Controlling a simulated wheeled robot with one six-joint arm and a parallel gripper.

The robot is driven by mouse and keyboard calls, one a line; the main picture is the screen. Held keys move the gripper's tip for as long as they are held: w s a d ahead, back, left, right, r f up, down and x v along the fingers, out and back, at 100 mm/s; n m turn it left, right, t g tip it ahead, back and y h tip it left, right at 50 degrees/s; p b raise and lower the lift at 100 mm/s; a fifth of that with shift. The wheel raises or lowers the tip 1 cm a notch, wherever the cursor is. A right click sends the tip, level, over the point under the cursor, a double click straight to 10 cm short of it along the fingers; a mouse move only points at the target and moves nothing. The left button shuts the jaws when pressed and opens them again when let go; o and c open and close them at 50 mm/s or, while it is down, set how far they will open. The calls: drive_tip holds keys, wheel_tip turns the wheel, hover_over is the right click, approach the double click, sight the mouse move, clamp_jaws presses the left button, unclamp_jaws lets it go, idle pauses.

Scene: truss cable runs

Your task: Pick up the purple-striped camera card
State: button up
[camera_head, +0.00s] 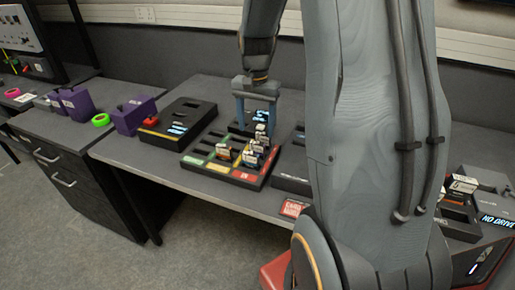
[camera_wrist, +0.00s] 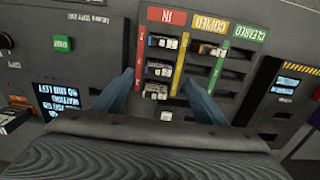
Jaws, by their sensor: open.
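A dark sorting tray (camera_head: 213,171) with red, yellow and green labels stands on the desk. In the wrist view the tray (camera_wrist: 232,80) shows columns labelled IN, COPIED and CLEARED. Several small camera cards stand in its slots, most in the IN column, including a card (camera_wrist: 162,41) near the label and one (camera_wrist: 157,90) nearer me. My gripper (camera_head: 256,116) is above the back of the tray. Its blue fingers (camera_wrist: 159,79) are open and apart, on either side of the IN column, with nothing held.
A black device with a lit screen (camera_head: 192,113) stands left of the tray. A small red-edged label (camera_head: 293,208) lies at the desk's front. More devices (camera_head: 492,183) stand at right.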

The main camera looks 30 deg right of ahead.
sight(256, 144)
drive_tip(key=shift+f+p, duration=1.15)
drive_tip(key=shift+f, duration=2.65)
drive_tip(key=c, duration=1.2)
drive_tip(key=shift+o, duration=0.2)
